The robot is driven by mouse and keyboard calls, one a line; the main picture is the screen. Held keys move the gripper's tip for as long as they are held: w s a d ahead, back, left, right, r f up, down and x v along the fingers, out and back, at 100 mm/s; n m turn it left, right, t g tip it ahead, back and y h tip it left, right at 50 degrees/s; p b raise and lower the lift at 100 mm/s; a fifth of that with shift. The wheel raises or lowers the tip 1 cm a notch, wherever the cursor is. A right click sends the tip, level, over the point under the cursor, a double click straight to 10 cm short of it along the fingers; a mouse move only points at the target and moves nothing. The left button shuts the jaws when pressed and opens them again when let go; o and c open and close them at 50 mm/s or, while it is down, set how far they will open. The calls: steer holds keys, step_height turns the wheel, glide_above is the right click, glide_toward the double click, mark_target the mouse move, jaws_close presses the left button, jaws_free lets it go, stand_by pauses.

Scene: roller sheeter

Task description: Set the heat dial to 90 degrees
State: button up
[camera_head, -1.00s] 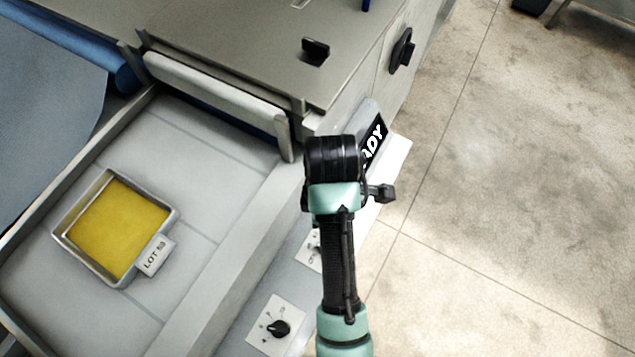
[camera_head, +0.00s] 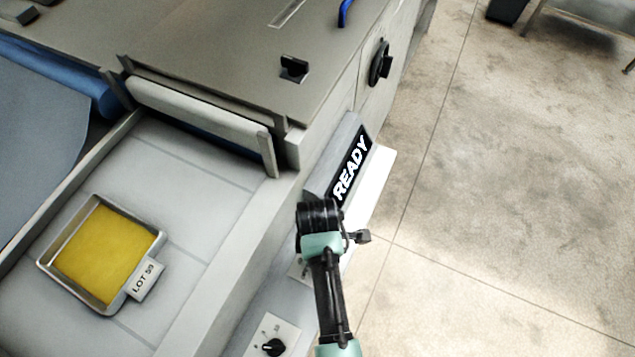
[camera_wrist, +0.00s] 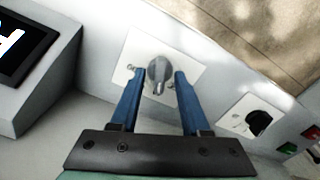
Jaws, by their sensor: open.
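In the wrist view, my gripper (camera_wrist: 159,75) is open, with its two blue fingers on either side of a grey knob (camera_wrist: 158,82) on a white plate. I cannot tell whether the fingers touch it. A second, black knob (camera_wrist: 259,123) sits on its own plate to the right. In the head view, this black knob (camera_head: 272,347) is at the bottom edge, and my wrist (camera_head: 320,215) covers most of the other plate (camera_head: 298,269). The markings are too small to read surely, so I cannot tell which knob is the heat dial.
A READY display (camera_head: 350,168) stands beyond my wrist. Red (camera_wrist: 314,132) and green (camera_wrist: 287,148) buttons lie right of the black knob. A tray of yellow dough (camera_head: 153,250) labelled LOT 59 rests on the machine bed at left. Open floor lies right.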

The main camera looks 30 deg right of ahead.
jaws_close()
steer(key=shift+r, duration=0.1)
stand_by(0.4)
steer(key=m+p, duration=0.2)
steer(key=m, duration=0.1)
steer(key=shift+m, duration=0.4)
steer(key=m+p, duration=0.2)
steer(key=m, duration=0.3)
steer(key=m+p, duration=0.1)
steer(key=m, duration=0.4)
steer(key=shift+m+p, duration=0.65)
steer(key=shift+m, duration=1.35)
jaws_free()
